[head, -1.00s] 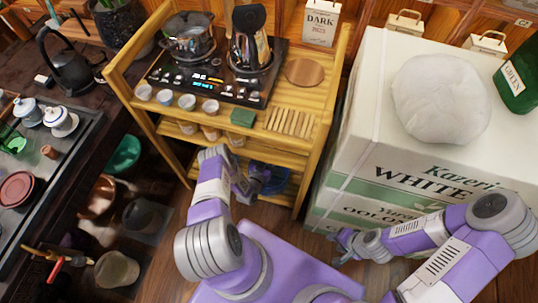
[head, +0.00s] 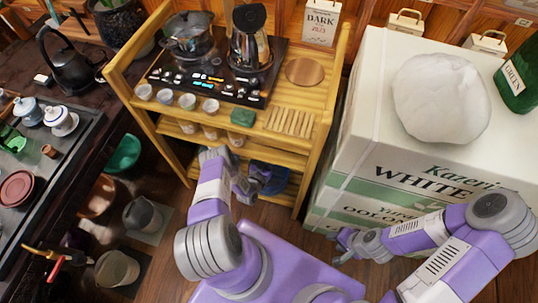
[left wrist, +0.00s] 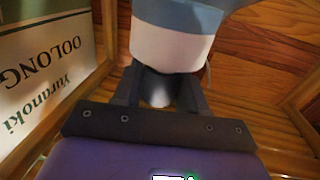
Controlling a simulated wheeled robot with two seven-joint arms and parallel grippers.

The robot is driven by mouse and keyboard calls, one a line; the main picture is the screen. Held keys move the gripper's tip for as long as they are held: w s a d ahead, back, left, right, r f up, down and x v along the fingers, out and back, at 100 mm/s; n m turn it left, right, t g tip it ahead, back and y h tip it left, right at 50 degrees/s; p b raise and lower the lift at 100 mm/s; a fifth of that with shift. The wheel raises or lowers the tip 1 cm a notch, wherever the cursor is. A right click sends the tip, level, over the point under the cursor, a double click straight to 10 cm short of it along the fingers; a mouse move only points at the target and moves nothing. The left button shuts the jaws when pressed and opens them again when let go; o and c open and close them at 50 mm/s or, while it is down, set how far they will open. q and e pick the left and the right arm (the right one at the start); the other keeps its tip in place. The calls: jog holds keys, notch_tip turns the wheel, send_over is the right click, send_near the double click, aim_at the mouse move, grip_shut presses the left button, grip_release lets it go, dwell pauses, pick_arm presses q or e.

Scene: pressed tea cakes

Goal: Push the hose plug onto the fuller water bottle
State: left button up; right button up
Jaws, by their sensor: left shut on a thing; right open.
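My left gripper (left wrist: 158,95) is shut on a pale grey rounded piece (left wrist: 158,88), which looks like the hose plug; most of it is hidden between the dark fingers. A large white-and-blue rounded body (left wrist: 172,45), likely a water bottle, is right beyond the fingertips in the left wrist view. I cannot tell whether the held piece touches it. In the head view, my left gripper (head: 250,185) is low by the wooden rack, beside a dark blue thing (head: 272,178). My right gripper (head: 342,247) is open, low beside the big white box. Water levels cannot be seen.
The wooden rack (head: 318,125) holds a stove panel, kettle, pot and small cups. The white tea box (head: 352,130) with a pale lump on top stands at right. Buckets and pots stand on the floor at left, by a dark tea table (head: 75,150).

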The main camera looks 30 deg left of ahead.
pick_arm(q)
jog(key=shift+f, duration=0.35)
jog(key=o, duration=1.1)
jog(key=shift+o, duration=0.2)
jog(key=s, duration=0.2)
jog(key=s+p, duration=0.1)
jog(key=s, duration=0.2)
jog(key=s+p, duration=0.1)
jog(key=s, duration=0.1)
jog(key=shift+s+d, duration=0.25)
jog(key=shift+d, duration=0.05)
jog(key=shift+s, duration=0.1)
